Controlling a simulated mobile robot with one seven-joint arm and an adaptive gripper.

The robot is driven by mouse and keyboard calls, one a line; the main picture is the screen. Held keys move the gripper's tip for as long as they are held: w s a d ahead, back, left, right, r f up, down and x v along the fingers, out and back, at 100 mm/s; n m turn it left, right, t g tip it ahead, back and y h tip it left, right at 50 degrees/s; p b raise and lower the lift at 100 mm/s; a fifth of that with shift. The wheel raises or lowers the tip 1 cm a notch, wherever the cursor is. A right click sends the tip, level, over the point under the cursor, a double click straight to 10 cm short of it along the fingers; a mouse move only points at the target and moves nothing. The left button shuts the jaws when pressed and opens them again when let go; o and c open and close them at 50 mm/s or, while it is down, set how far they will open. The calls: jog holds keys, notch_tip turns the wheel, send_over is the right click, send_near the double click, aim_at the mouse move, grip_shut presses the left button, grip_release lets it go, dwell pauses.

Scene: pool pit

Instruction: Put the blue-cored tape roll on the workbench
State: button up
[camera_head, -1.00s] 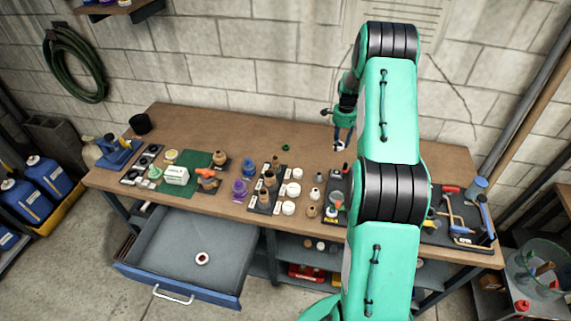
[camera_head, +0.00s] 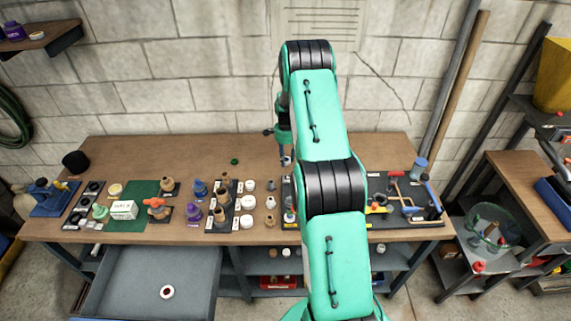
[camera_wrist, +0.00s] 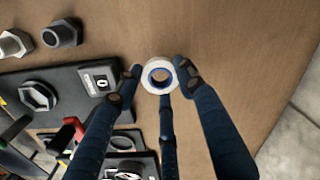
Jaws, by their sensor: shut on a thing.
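The blue-cored tape roll (camera_wrist: 160,75) is white with a blue ring inside, seen in the wrist view between my fingertips. My gripper (camera_wrist: 158,80) is shut on it, with fingers on its left and right sides. The brown workbench (camera_wrist: 235,50) top lies below the roll; I cannot tell whether the roll touches it. In the head view the workbench (camera_head: 215,150) spans the picture, and my gripper (camera_head: 286,160) is over its back middle part. The roll is too small there to make out clearly.
A black tool tray (camera_wrist: 65,82) lies left of the roll in the wrist view, with metal nuts (camera_wrist: 60,33) beyond it. A red-cored white roll (camera_head: 167,292) lies in the open drawer (camera_head: 125,275). Bottles and jars stand along the front. The bench's back strip is mostly clear.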

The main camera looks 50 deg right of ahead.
aim_at(286, 168)
jog(key=shift+f, duration=1.85)
jog(key=shift+f, duration=0.2)
jog(key=o, duration=0.8)
jog(key=shift+c, duration=0.2)
jog(key=shift+r, duration=0.15)
notch_tip(286, 168, up, 12)
jog(key=shift+r, duration=0.15)
